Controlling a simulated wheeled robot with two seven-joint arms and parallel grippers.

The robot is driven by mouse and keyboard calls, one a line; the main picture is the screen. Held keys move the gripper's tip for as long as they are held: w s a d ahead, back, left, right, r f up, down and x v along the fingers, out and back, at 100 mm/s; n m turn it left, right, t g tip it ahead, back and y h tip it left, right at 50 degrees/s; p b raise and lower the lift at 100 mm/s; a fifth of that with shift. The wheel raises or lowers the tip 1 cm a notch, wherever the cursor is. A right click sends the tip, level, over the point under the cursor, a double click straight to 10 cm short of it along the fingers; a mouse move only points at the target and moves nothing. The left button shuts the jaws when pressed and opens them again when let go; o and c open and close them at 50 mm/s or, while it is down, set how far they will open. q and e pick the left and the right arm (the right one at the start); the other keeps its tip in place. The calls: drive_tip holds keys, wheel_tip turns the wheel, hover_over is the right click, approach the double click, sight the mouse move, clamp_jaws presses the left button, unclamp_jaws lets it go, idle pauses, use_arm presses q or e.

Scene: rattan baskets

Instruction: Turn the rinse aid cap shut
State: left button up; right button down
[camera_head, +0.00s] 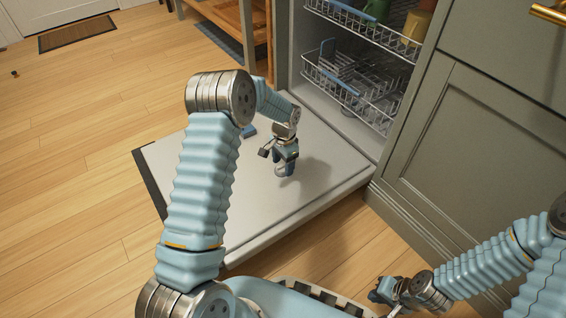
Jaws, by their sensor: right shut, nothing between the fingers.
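The dishwasher door (205,180) lies open and flat, its pale inner side up. A small blue part (248,131) shows on it, partly behind my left arm; I cannot tell whether it is the rinse aid cap or a dispenser lid. My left gripper (284,168) points down at the door's middle, just right of that part. Its fingertips are at or very near the door surface; their opening and anything between them are too small to make out. My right gripper (378,296) is shut and empty at the bottom, away from the door.
The dishwasher's upper rack (365,28) holds a green and an orange item; the lower rack (350,85) is inside the opening. Grey-green cabinet fronts (470,150) stand at right. A wooden shelf unit (225,15) is behind.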

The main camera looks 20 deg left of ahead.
sight(284, 165)
use_arm(q)
wheel_tip(284, 165, up, 14)
drive_tip(key=p, duration=0.3)
drive_tip(key=shift+w+d, duration=0.15)
drive_tip(key=shift+w, duration=0.05)
drive_tip(key=shift+f, duration=0.15)
idle(0.3)
